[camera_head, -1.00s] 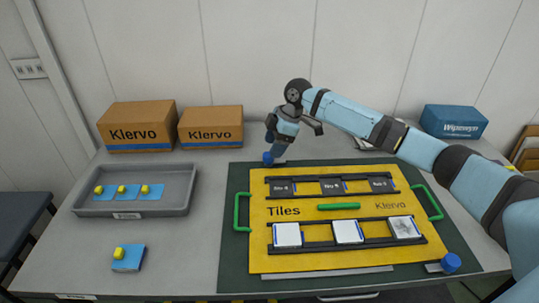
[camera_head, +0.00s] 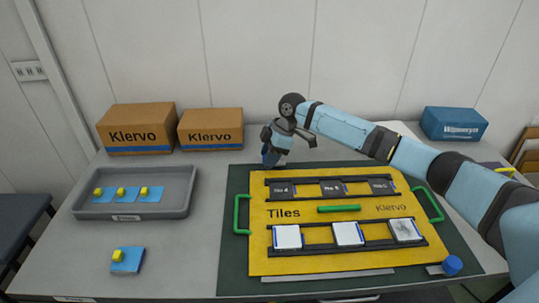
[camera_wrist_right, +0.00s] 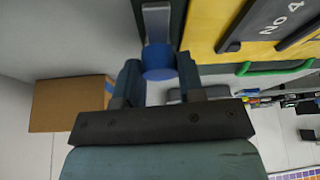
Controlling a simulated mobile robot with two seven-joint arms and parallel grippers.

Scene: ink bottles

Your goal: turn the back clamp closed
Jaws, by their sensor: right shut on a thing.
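The back clamp is at the back left corner of the yellow tile panel (camera_head: 385,261). In the right wrist view its round blue knob (camera_wrist_right: 158,62) sits between my right fingers. Its grey metal bar (camera_wrist_right: 157,22) runs from the knob toward the top of that view, beside the panel edge with a dark strip between them. My right gripper (camera_wrist_right: 158,78) is shut on the knob; in the head view the gripper (camera_head: 271,160) points down there and mostly hides the clamp. The front clamp, with a blue knob (camera_head: 452,265), is at the front right corner. My left gripper is out of view.
The panel lies on a dark green mat (camera_head: 231,265) with green handles at its sides. A grey tray (camera_head: 183,203) with blue and yellow pieces is at the left. Two cardboard boxes (camera_head: 140,115) stand behind it. A blue box (camera_head: 455,123) is at the back right.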

